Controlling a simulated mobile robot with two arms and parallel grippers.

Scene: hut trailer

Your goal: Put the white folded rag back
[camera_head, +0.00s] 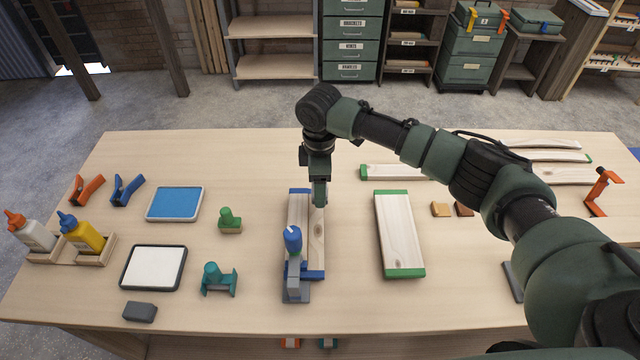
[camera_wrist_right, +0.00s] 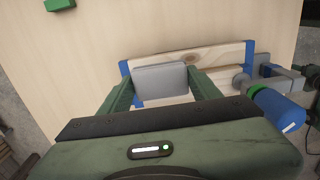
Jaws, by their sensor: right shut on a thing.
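My right gripper (camera_head: 319,203) is over the blue-ended wooden board, near its far end. In the right wrist view, my right gripper (camera_wrist_right: 160,85) is shut on a pale grey, rounded flat pad (camera_wrist_right: 160,80), which looks like the folded rag. The pad is in front of the board (camera_wrist_right: 210,57); I cannot tell whether it touches it. In the head view the fingers largely hide the pad. My left gripper is not in view.
A blue-topped clamp (camera_head: 293,240) stands at the board's near end. A green-ended board (camera_head: 399,230) lies to the right. At left are a dark-rimmed tray (camera_head: 124,278) with a white inside, a blue-filled tray (camera_head: 149,212), a dark grey block (camera_head: 140,311) and glue bottles (camera_head: 84,235).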

